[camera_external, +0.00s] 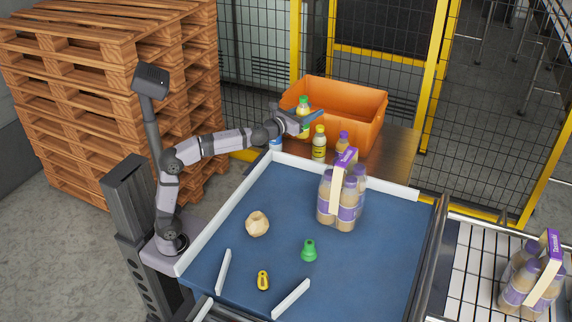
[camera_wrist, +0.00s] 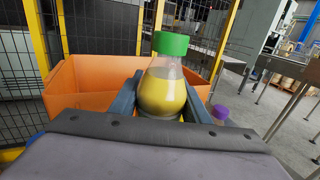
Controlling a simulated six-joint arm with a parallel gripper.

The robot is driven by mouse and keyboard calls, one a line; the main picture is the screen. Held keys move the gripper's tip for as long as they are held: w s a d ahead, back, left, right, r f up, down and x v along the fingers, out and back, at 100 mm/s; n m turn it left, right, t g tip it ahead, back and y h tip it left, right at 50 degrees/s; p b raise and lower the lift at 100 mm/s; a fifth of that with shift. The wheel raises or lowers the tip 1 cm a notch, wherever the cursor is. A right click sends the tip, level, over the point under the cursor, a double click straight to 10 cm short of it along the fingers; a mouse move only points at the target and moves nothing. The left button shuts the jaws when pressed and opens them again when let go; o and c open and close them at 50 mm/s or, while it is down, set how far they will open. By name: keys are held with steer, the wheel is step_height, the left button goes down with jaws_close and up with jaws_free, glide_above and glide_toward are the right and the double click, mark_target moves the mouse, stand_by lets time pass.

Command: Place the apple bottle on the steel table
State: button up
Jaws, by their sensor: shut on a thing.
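My gripper (camera_external: 308,118) is shut on a bottle with a green cap and yellow contents, which I take as the apple bottle (camera_external: 304,103). In the wrist view the apple bottle (camera_wrist: 163,88) stands upright between the two fingers (camera_wrist: 160,98); its lower part is hidden. The steel table (camera_external: 393,163) is behind the blue conveyor, with an orange crate on it. My gripper is above the table area, in front of the crate's left part. I cannot tell the exact height of the bottle's base.
The orange crate (camera_external: 352,118) fills the table's back. A yellow-capped bottle (camera_external: 319,145), a purple-capped bottle (camera_external: 342,143) and a blue-labelled bottle (camera_external: 276,142) stand near my gripper. A bottle multipack (camera_external: 348,205) stands on the blue conveyor (camera_external: 215,255). Bare table shows at the right.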

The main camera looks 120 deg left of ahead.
steer(key=shift+s+a+f+n+g+y+b, duration=0.2)
steer(key=shift+s+a+f+g+b, duration=0.3)
steer(key=shift+f+b, duration=1.05)
steer(key=shift+s+a+f+n+g+y+b, duration=0.15)
steer(key=shift+s+a+f+n+g+b, duration=0.4)
steer(key=shift+f, duration=1.95)
steer(key=shift+s+a+f+n+g+y+b, duration=0.15)
steer(key=shift+s+f+b, duration=0.85)
steer(key=shift+f, duration=1)
steer(key=shift+w+f+b, duration=0.1)
steer(key=shift+w+b, duration=0.1)
steer(key=shift+b, duration=0.1)
steer(key=o, duration=1.3)
steer(key=shift+c, duration=0.2)
steer(key=shift+d, duration=0.3)
steer(key=v, duration=1.1)
steer(key=shift+s+d, duration=0.15)
